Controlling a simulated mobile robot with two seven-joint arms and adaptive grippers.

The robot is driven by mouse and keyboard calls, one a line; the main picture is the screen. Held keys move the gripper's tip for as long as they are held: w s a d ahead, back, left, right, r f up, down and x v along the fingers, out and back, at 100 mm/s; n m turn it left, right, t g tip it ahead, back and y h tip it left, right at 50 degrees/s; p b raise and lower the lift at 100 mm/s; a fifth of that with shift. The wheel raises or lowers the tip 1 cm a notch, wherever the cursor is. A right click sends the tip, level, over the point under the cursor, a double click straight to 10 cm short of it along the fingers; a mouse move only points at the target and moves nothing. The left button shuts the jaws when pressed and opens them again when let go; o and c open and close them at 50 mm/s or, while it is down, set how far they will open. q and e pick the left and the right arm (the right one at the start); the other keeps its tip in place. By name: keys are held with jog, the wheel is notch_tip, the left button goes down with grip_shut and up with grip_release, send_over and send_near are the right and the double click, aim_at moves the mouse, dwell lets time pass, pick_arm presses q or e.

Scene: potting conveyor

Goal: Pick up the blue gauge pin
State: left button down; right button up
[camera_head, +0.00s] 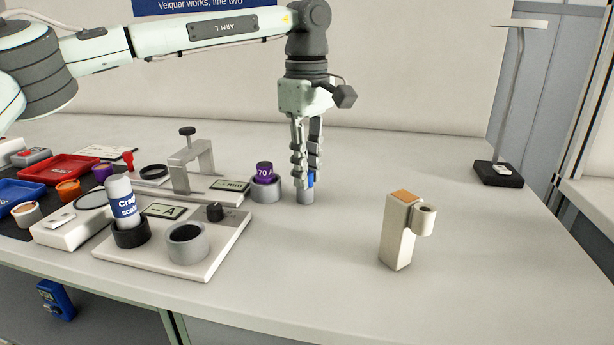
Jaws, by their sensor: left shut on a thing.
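My left gripper (305,177) points straight down over the middle of the table and is shut on the blue gauge pin (311,180). Only a small blue part of the pin shows, at the right side of the fingertips; the rest is hidden by the fingers. A short grey cylinder (306,197) sits directly below the fingertips at the table surface. I cannot tell whether the pin is still inside it or clear of it. My right gripper is not in view.
A grey holder with a purple pin (265,172) stands close left of the gripper. A pale base plate (205,262) with rings and a white bottle (121,200) lies front left. A beige block (397,232) stands front right; a lamp (498,172) is back right. Table between is clear.

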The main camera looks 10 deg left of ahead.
pick_arm(q)
jog(key=shift+r, duration=0.1)
notch_tip(320, 180, up, 4)
jog(key=shift+f, duration=0.1)
jog(key=s+a+r, duration=0.6)
jog(key=a+r, duration=0.1)
jog(key=a, duration=0.2)
jog(key=shift+a+b, duration=0.35)
jog(key=shift+a, duration=0.05)
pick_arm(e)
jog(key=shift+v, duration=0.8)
pick_arm(q)
jog(key=shift+s+r, duration=0.1)
jog(key=shift+r, duration=0.05)
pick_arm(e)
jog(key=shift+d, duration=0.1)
pick_arm(q)
notch_tip(320, 180, up, 7)
jog(key=p, duration=0.6)
jog(key=shift+p, duration=0.35)
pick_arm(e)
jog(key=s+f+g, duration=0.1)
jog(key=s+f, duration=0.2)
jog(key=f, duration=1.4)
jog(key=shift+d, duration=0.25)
